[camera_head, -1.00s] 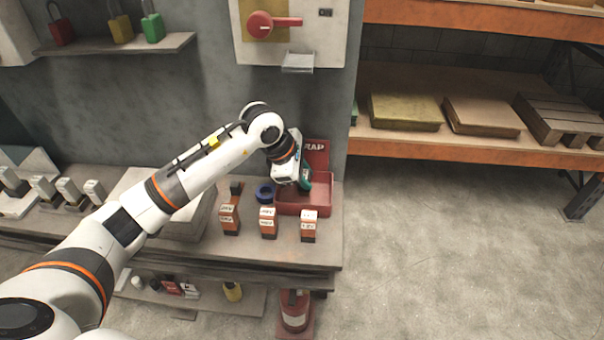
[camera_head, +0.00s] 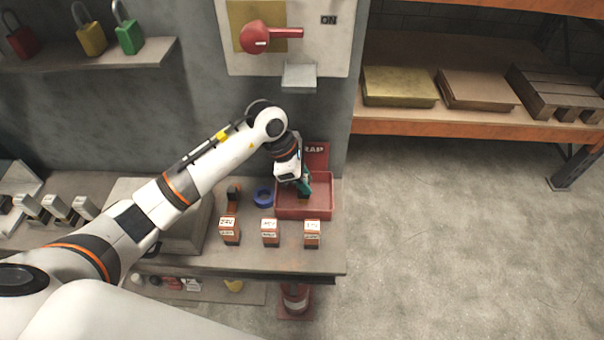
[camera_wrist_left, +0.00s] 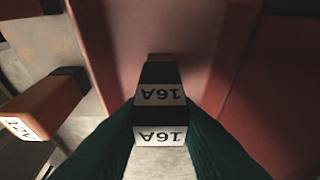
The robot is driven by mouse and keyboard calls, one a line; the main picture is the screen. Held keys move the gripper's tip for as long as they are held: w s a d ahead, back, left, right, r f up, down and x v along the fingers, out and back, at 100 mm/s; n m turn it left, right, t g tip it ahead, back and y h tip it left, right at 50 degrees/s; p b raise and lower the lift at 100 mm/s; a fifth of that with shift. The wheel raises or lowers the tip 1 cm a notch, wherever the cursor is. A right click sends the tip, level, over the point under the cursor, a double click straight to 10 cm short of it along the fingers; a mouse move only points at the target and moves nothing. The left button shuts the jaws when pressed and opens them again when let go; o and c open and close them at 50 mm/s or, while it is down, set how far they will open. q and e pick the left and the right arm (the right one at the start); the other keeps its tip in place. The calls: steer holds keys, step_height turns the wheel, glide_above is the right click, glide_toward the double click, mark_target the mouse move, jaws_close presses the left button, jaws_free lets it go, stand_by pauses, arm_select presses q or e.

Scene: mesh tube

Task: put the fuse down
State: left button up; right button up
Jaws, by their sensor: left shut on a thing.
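The fuse (camera_wrist_left: 160,97), a dark block with white "16A" labels, is between the green fingers of my left gripper (camera_wrist_left: 160,138) in the left wrist view. My left gripper (camera_head: 303,187) is shut on it and is over the red tray (camera_head: 305,211) in the head view. The tray's red floor and wall show behind the fuse in the wrist view. The fuse is mostly hidden by the gripper in the head view. I cannot tell whether it touches the tray floor. My right gripper is not in view.
Several orange and white labelled blocks, including one at the middle (camera_head: 270,233), stand on the bench in front of the tray. A blue ring (camera_head: 263,198) lies left of the tray. A grey panel with a red lever (camera_head: 268,37) is on the wall above.

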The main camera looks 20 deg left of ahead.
arm_select(q)
steer(key=shift+w+f, duration=0.15)
steer(key=shift+f, duration=0.1)
steer(key=o, duration=0.8)
steer(key=shift+o, duration=1)
steer(key=shift+r, duration=0.35)
steer(key=s+a+r+b, duration=0.2)
steer(key=a, duration=0.4)
steer(key=s+a+r+b, duration=0.1)
steer(key=a+r+b, duration=0.1)
steer(key=a, duration=0.5)
steer(key=shift+s+a+r+b, duration=0.2)
steer(key=shift+s+b, duration=0.2)
steer(key=shift+b, duration=0.05)
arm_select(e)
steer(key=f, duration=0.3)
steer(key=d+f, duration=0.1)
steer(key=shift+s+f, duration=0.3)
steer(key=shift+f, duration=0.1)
